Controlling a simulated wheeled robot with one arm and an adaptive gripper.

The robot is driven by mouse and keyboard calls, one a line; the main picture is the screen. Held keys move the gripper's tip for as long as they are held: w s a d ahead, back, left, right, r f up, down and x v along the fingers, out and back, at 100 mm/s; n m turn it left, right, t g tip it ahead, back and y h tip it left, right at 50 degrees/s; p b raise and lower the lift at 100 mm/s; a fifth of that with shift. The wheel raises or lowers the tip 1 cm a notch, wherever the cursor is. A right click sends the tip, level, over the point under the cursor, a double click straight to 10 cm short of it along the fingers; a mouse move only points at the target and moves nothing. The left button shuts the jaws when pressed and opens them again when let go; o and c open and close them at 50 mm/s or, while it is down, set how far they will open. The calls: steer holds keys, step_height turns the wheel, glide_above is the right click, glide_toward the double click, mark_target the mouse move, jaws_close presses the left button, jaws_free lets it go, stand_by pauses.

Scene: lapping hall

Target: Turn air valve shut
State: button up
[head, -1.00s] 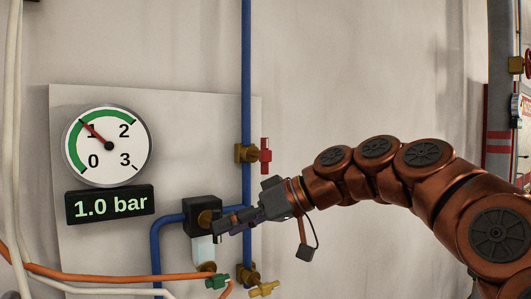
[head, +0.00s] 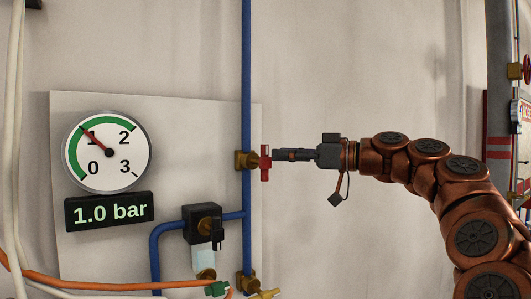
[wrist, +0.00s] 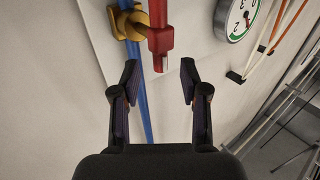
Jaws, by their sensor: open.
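The red valve handle (head: 265,163) sits on a brass valve body (head: 246,160) on the vertical blue pipe (head: 246,70). The handle stands upright, roughly parallel to the pipe. My gripper (head: 277,155) points left at the handle from its right side. In the wrist view my gripper (wrist: 158,78) is open, a finger on each side. The lower end of the red handle (wrist: 160,42) shows just ahead of and between the fingertips. I see no clear contact with it. The brass body also shows in the wrist view (wrist: 128,22).
A round gauge (head: 107,152) has its needle near 1, above a display (head: 110,211) reading 1.0 bar. A black regulator (head: 202,222) is lower left, with a yellow valve handle (head: 265,294) at the bottom. Wall around the gripper is clear.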

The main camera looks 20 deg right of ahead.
mark_target(264, 153)
steer(key=p+x, duration=0.1)
steer(key=x, duration=0.4)
steer(key=shift+w+a, duration=0.15)
steer(key=shift+w, duration=0.05)
jaws_close()
